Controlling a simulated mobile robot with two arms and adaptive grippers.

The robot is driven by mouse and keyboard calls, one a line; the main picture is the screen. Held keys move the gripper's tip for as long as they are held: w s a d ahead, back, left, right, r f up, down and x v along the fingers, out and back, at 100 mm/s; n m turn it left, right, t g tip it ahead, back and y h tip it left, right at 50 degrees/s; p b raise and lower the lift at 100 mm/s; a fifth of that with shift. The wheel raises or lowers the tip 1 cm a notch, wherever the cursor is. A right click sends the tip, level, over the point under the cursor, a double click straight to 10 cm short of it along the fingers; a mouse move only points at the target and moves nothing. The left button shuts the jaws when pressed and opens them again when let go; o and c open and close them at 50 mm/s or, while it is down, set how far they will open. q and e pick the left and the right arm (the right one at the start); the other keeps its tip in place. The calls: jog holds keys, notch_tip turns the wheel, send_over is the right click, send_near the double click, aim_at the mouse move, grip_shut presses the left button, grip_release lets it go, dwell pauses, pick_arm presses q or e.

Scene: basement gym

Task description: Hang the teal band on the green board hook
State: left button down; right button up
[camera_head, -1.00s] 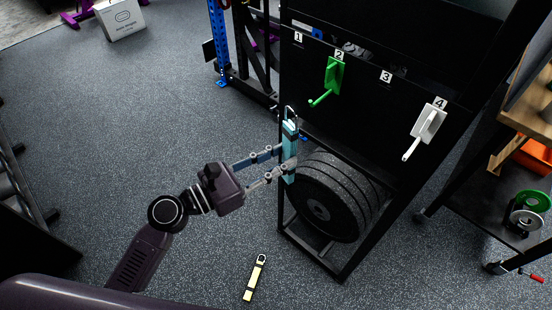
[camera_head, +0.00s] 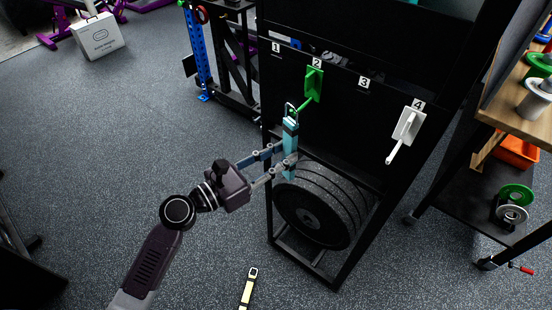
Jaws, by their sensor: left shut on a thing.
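The teal band (camera_head: 290,138) stands upright between the fingers of my left gripper (camera_head: 284,165), which is shut on it. The band has a dark metal loop (camera_head: 291,110) at its top. The green hook (camera_head: 312,86) is mounted on the black board (camera_head: 345,110) below label 2. Its peg slants down and left, and its tip shows close by the loop in the picture. I cannot tell whether the peg is through the loop or only behind it. My right gripper is not in view.
A white hook (camera_head: 405,130) sits under label 4. Weight plates (camera_head: 312,212) stand in the rack below the board. A yellow band (camera_head: 248,287) lies on the floor. A shelf (camera_head: 462,196) with plates stands at right.

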aim_at(284, 155)
pick_arm(q)
jog(key=shift+w+d+f+b, duration=0.1)
jog(key=shift+w+d+b, duration=0.05)
jog(key=shift+w+d, duration=0.35)
jog(key=shift+w+d+b, duration=0.15)
jog(key=shift+w+d, duration=0.1)
jog(key=shift+w, duration=0.35)
jog(key=shift+w+d+f+b, duration=0.2)
jog(key=shift+w+f+b, duration=0.05)
jog(key=shift+f, duration=0.2)
jog(key=shift+w+d+f+b, duration=0.15)
jog(key=shift+w+f+b, duration=0.1)
jog(key=shift+f, duration=0.15)
jog(key=c, duration=1.5)
grip_release()
jog(key=shift+c, duration=0.2)
